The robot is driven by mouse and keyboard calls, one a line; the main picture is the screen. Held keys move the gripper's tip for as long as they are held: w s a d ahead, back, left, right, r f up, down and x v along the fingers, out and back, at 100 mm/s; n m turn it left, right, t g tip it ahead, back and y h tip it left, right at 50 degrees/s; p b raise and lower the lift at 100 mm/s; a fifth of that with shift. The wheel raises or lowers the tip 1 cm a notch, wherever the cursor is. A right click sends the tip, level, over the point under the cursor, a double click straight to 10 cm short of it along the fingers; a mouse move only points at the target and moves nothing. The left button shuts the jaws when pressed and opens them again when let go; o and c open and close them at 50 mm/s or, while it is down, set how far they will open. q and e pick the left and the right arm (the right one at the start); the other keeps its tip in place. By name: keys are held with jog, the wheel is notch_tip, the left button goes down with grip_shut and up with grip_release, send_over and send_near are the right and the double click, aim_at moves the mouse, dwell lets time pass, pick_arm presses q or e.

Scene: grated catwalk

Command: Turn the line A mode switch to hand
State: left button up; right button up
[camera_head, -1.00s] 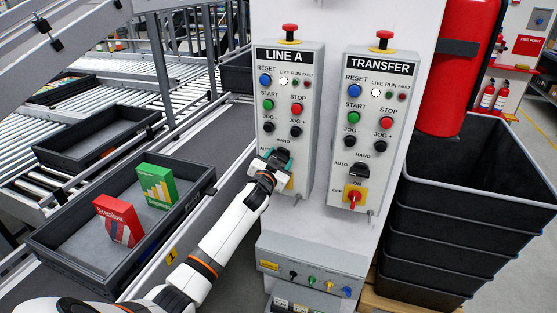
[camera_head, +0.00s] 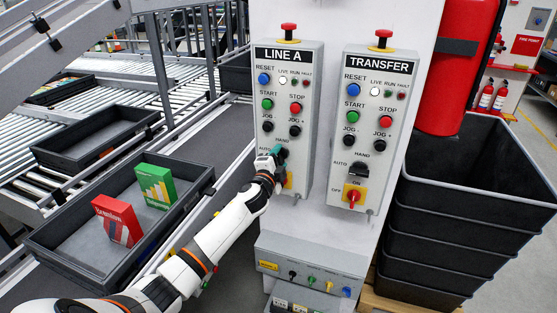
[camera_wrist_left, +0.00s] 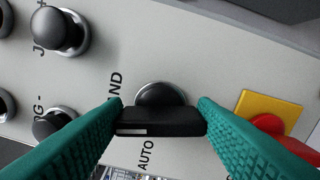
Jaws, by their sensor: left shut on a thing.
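The LINE A panel (camera_head: 309,90) is a grey box on the left of the white cabinet. Its black mode switch (camera_wrist_left: 170,123) is between the green fingers of my left gripper (camera_head: 279,156), which is shut on it. In the left wrist view, a finger lies at each end of the switch's bar. The white mark on the bar is at its left end, toward the partly covered HAND label (camera_wrist_left: 115,86). The AUTO label (camera_wrist_left: 146,155) is below the bar. In the head view my gripper hides most of the switch. My right gripper is out of view.
A red and yellow switch (camera_wrist_left: 268,124) is close beside my right-hand finger in the wrist view. JOG knobs (camera_wrist_left: 62,32) are on the other side. The TRANSFER panel (camera_head: 378,130) stands to the right. A tray (camera_head: 60,258) with two boxes is at the left.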

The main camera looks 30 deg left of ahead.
pick_arm(q)
jog(key=shift+m, duration=1.3)
jog(key=shift+f+m, duration=0.1)
jog(key=shift+m, duration=0.2)
jog(key=o, duration=1)
jog(key=b+v, duration=0.1)
jog(key=v, duration=1.1)
jog(key=shift+f, duration=0.1)
